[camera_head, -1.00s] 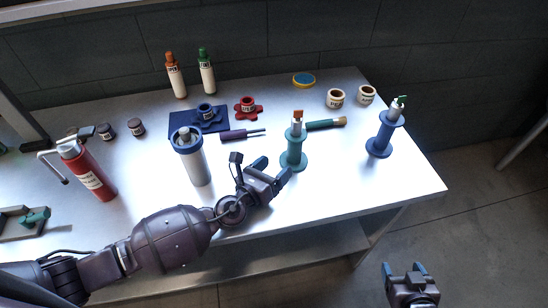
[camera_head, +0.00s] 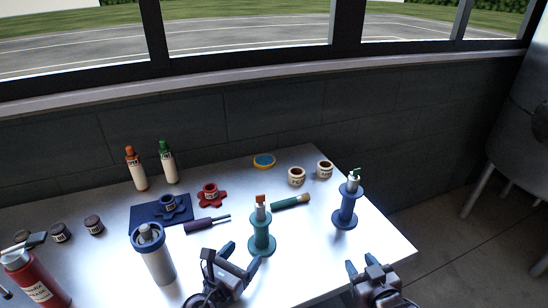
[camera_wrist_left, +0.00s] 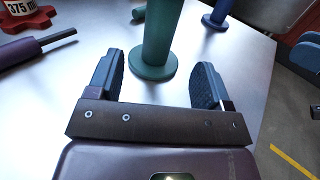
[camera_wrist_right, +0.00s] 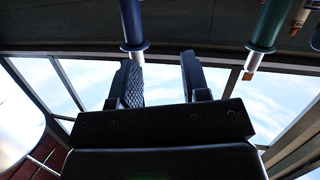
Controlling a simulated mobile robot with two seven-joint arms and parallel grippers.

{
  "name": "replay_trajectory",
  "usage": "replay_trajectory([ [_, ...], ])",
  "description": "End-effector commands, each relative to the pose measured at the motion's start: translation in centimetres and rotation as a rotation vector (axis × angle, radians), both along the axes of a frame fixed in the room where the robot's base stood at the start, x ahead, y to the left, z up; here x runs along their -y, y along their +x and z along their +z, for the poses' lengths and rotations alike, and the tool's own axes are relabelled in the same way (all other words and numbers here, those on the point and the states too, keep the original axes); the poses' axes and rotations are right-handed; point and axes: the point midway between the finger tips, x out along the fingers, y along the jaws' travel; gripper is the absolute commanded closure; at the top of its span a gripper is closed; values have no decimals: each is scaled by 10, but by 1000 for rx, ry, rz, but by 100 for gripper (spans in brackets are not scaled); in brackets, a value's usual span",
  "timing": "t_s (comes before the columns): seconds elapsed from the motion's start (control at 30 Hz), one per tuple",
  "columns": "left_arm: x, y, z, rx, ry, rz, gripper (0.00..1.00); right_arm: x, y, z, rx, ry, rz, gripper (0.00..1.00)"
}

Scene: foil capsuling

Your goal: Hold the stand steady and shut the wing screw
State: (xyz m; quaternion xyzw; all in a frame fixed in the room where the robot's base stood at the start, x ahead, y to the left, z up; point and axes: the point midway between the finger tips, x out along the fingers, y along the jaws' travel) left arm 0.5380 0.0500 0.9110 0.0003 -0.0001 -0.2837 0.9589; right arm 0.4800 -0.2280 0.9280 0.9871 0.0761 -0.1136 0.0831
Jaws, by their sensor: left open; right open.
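A teal stand (camera_head: 261,228) with a round base and an orange piece (camera_head: 261,199) at its top stands upright on the table. A blue stand (camera_head: 346,205) with a small green piece (camera_head: 355,172) on top stands upright to its right. Which piece is the wing screw I cannot tell. My left gripper (camera_head: 241,256) is open in front of the teal stand; in the left wrist view the teal post (camera_wrist_left: 160,35) rises just beyond its spread fingers. My right gripper (camera_head: 360,264) is open and empty at the table's front right, short of the blue stand. The right wrist view looks upside down, with the blue post (camera_wrist_right: 132,22) beyond the fingers.
A grey cylinder (camera_head: 157,262) stands left of my left gripper. A dark purple tool (camera_head: 205,225), a red jar holder (camera_head: 210,195) and a brush (camera_head: 290,202) lie near the teal stand. Two cream jars (camera_head: 297,176) stand behind. The table's right edge is close to the blue stand.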

Motion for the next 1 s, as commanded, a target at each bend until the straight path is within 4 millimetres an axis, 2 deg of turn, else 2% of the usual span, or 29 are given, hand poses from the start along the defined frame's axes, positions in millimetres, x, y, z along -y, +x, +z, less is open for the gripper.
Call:
replay_trajectory([
  [0.03,0,0,0,0,0,0,27,-9,15,14,33,-8,26,57],
  [0.2,0,0,0,0,0,0,27,-38,55,55,131,-53,102,57],
  [0.5,0,0,0,-1,-1,0,27,-93,110,134,345,-179,234,57],
  [0.8,0,0,0,-1,-1,0,27,-152,143,219,622,-372,366,57],
  [1.0,0,0,0,-1,-1,0,27,-193,152,273,840,-541,453,57],
])
